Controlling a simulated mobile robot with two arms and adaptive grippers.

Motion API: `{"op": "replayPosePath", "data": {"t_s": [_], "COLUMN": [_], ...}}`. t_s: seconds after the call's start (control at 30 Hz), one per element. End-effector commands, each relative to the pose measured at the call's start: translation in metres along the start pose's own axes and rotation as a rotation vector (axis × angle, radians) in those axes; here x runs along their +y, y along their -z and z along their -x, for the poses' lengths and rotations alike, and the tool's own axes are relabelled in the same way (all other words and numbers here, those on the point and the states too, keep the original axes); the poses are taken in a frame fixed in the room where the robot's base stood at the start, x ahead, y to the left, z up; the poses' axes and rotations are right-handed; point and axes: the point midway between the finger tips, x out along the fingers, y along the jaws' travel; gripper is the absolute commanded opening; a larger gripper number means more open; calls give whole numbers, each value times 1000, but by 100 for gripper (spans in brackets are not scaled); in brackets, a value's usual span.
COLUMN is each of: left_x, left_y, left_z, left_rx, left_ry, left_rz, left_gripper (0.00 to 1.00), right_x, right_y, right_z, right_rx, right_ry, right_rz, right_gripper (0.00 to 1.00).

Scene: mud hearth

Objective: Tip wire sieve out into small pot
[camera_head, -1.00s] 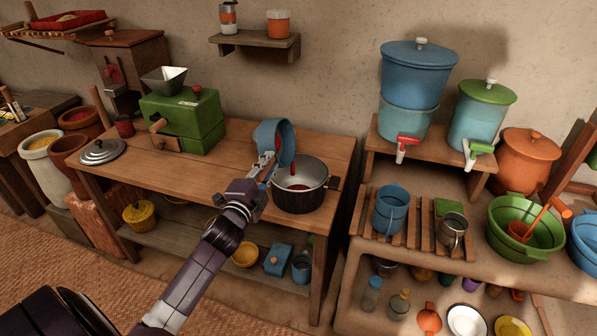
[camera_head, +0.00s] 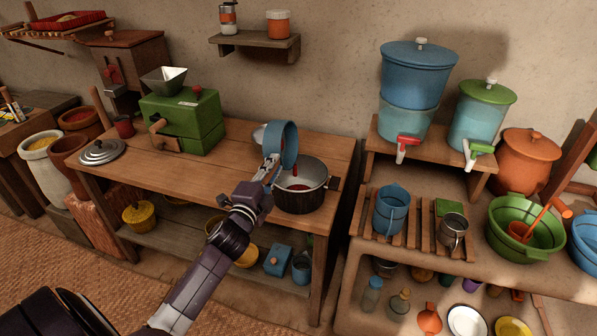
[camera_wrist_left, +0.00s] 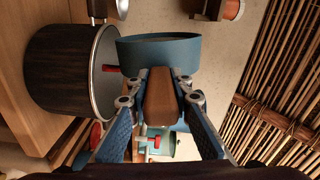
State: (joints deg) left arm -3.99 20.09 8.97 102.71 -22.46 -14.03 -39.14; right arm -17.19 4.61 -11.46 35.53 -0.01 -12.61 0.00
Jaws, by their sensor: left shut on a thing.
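The wire sieve (camera_head: 283,143) is a round blue-rimmed pan, tipped steeply on its side above the small pot. Its mesh and inside are hidden. The small pot (camera_head: 302,205) is dark outside and pale inside, with reddish-brown matter at the bottom, and stands on the wooden table's right end. A small red piece shows between sieve and pot; I cannot tell whether it is falling. My left gripper (camera_head: 270,168) is shut on the sieve's brown handle. In the left wrist view the handle lies between the fingers (camera_wrist_left: 160,105), with the blue sieve (camera_wrist_left: 158,52) beyond and the pot (camera_wrist_left: 65,75) left.
A green mill (camera_head: 180,120) and a grey lid (camera_head: 101,151) stand on the wooden table (camera_head: 200,180). A small pale item (camera_head: 259,135) lies behind the sieve. Blue and green water vessels stand at right. The table's middle is clear.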

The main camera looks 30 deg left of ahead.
Motion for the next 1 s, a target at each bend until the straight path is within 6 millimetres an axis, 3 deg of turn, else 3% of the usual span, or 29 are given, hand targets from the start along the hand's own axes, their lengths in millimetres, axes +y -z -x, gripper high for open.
{"op": "replayPosePath", "data": {"t_s": [1.0], "left_x": [-1], "left_y": [8], "left_z": [0], "left_rx": [2], "left_ry": [0], "left_rz": [-102], "left_gripper": [0], "right_x": [0], "right_y": [0], "right_z": [4], "right_rx": [0], "right_ry": [0], "right_rz": [0], "right_gripper": [40]}}
